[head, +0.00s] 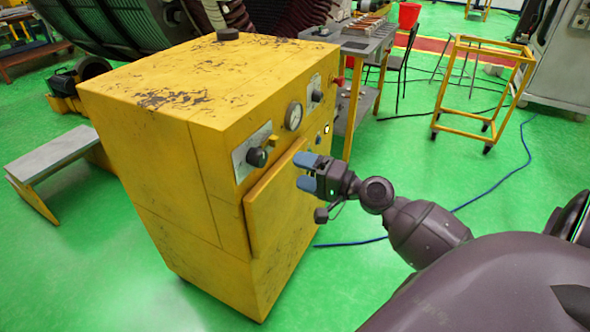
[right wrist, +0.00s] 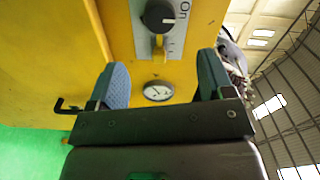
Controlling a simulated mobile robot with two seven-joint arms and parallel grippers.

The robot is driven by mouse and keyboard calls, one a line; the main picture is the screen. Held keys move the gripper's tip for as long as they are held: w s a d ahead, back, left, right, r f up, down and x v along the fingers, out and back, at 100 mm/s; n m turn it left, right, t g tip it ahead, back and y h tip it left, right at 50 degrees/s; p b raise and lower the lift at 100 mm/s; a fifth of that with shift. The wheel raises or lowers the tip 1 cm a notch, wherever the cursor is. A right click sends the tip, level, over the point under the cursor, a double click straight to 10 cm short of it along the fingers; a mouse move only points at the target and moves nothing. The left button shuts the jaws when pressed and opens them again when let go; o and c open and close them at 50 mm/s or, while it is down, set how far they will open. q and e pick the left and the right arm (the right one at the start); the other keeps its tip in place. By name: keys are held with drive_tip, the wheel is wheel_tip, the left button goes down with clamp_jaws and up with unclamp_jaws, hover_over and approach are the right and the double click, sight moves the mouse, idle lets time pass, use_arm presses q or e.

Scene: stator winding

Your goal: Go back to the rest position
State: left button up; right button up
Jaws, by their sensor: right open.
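My right gripper (head: 307,171) is in front of the yellow cabinet (head: 155,150), near its control face. Its two blue-grey fingers are apart with nothing between them. In the right wrist view, the open right gripper (right wrist: 163,85) faces the cabinet's panel. A black rotary knob (right wrist: 158,16) on a plate marked "On" shows beyond the fingertips, apart from them. A round gauge (right wrist: 158,91) shows between the fingers. In the head view the cabinet face carries a knob (head: 257,157), a gauge (head: 294,116) and a second knob (head: 317,95). My left gripper is not in view.
A grey bench (head: 52,152) stands left of the cabinet. A worktable (head: 352,38) and a red bucket (head: 409,15) are behind it. A yellow frame cart (head: 441,90) stands at the back right. A blue cable (head: 487,190) lies on the green floor, which is otherwise fairly clear there.

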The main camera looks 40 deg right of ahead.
idle(0.6)
drive_tip(key=s+a+f+n+g+h, duration=0.1)
drive_tip(key=s+a+f+n+h, duration=0.15)
drive_tip(key=f+n, duration=0.4)
drive_tip(key=s+a+f+n+g+h, duration=0.1)
drive_tip(key=s+f+n+g+h, duration=0.15)
drive_tip(key=f+n, duration=0.35)
drive_tip(key=s+a+f+g+h, duration=0.1)
drive_tip(key=s+a+f, duration=0.2)
drive_tip(key=s+f, duration=0.2)
drive_tip(key=s+a+f+g+h, duration=0.1)
drive_tip(key=s+a+f, duration=0.2)
drive_tip(key=s+f, duration=0.3)
drive_tip(key=s, duration=0.3)
drive_tip(key=shift+s+a, duration=0.2)
drive_tip(key=shift+a, duration=0.05)
drive_tip(key=shift+d+m, duration=0.1)
drive_tip(key=shift+m, duration=0.15)
